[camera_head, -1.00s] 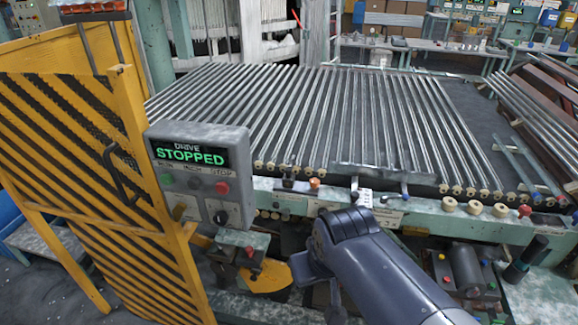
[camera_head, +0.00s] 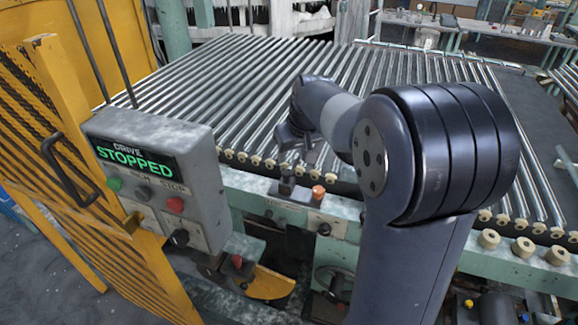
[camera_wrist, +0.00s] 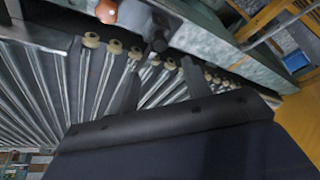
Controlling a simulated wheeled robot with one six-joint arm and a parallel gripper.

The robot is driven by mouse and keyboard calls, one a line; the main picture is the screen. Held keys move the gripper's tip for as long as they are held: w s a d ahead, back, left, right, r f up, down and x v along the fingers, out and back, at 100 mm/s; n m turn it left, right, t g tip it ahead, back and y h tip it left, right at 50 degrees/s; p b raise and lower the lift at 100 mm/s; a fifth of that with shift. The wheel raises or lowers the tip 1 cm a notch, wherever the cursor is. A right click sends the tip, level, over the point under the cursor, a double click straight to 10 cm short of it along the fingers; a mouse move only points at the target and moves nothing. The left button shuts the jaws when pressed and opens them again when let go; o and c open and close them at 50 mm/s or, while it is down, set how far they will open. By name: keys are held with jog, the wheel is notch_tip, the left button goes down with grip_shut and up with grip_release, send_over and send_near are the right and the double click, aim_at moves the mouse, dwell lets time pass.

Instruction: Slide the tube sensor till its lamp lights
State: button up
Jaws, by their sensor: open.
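A small dark upright piece (camera_head: 287,184), which may be the tube sensor, stands on the rail just below the fingers. In the wrist view this dark piece (camera_wrist: 158,42) shows beyond my open fingers (camera_wrist: 160,74), apart from them. An orange knob (camera_head: 318,192) sits to its right on the rail, and also shows in the wrist view (camera_wrist: 106,11). I cannot make out a lit lamp on the dark piece.
A grey drive box (camera_head: 150,165) reading STOPPED and a yellow striped guard (camera_head: 60,150) stand at the left. Several cream rollers (camera_head: 522,247) line the rail at the right.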

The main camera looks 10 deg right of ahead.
aim_at(287, 173)
jog(key=p+x, duration=0.1)
jog(key=x, duration=0.8)
jog(key=shift+f, duration=0.25)
jog(key=shift+c, duration=0.6)
grip_shut()
